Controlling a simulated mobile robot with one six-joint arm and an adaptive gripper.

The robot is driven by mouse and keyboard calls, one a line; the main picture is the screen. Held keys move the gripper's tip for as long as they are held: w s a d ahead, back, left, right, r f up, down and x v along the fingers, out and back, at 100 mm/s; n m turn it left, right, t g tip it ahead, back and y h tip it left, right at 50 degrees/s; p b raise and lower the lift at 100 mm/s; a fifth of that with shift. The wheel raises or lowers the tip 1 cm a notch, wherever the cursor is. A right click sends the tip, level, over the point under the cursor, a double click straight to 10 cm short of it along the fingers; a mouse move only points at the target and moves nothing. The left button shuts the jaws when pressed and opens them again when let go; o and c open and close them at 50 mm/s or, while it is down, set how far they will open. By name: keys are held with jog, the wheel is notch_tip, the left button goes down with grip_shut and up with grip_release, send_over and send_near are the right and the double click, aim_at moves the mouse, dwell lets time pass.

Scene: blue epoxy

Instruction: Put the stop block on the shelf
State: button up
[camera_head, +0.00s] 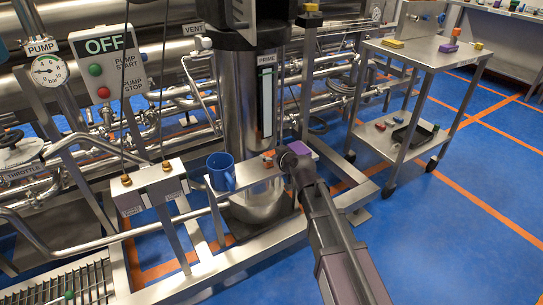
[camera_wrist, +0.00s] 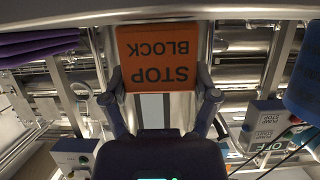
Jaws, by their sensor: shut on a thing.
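The orange stop block (camera_wrist: 160,60) is between the two fingers of my gripper (camera_wrist: 162,88) in the wrist view, its black lettering upside down there. In the head view the stop block (camera_head: 268,156) shows as a small orange patch at the tip of my gripper (camera_head: 278,158), partly hidden by it. The metal shelf (camera_head: 250,173) stands in front of the steel column. The block is at the shelf, towards its right part; I cannot tell whether it touches the surface. The shelf edge also crosses the top of the wrist view (camera_wrist: 100,16).
A purple item (camera_head: 299,148) is close on the right. The pump sign box (camera_head: 104,62), pipes and frame rails crowd the left. A steel trolley (camera_head: 412,55) stands right, with open floor in front.

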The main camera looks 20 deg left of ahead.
jog(key=shift+f, duration=0.15)
jog(key=o, duration=1)
jog(key=shift+r, duration=0.2)
jog(key=p+v, duration=0.4)
jog(key=v, duration=0.8)
jog(key=shift+p, duration=0.3)
jog(key=shift+w, duration=0.1)
